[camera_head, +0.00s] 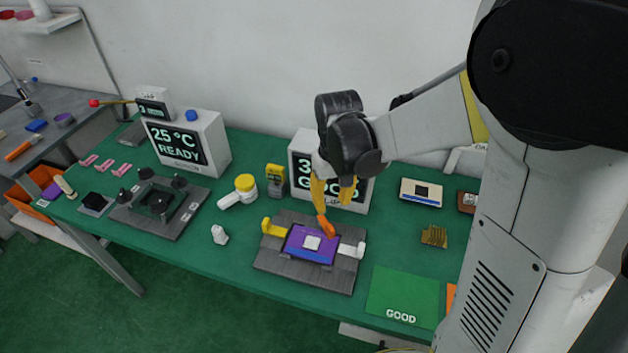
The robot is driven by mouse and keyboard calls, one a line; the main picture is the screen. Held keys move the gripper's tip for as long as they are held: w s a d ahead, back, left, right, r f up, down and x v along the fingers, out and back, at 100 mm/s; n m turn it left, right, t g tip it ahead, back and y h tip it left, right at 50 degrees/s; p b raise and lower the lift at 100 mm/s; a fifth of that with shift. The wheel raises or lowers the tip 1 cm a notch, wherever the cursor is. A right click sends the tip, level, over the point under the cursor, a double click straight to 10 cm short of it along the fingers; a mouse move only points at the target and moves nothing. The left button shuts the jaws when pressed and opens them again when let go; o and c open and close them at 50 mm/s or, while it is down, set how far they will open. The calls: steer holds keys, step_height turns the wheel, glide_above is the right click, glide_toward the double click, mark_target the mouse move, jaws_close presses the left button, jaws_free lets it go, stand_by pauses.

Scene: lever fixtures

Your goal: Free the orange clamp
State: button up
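The orange clamp (326,228) stands at the back edge of a purple board (297,247) on a grey slatted fixture (275,262). A yellow clamp (274,229) sits on the left of the fixture and a white clamp (351,250) on its right. A small pale square chip lies in the middle of the board. My gripper (334,197) points down just above and behind the orange clamp. Its two yellow fingers are apart, with nothing visible between them. The left fingertip overlaps the clamp's top in the picture; I cannot tell whether they touch.
A display box (303,150) stands close behind my gripper, partly hidden by it. A multimeter (276,181) and a yellow-topped white device (244,186) are left of it. A green GOOD mat (402,292) lies front right. Another fixture (160,205) is at left.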

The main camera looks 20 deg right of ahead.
mark_target(331, 228)
steer(key=f+b, duration=0.1)
steer(key=f, duration=0.2)
steer(key=f+b, duration=0.2)
steer(key=f, duration=0.2)
steer(key=f+b, duration=0.1)
steer(key=f, duration=0.2)
steer(key=shift+s+f, duration=0.25)
steer(key=shift+f, duration=0.1)
jaws_close()
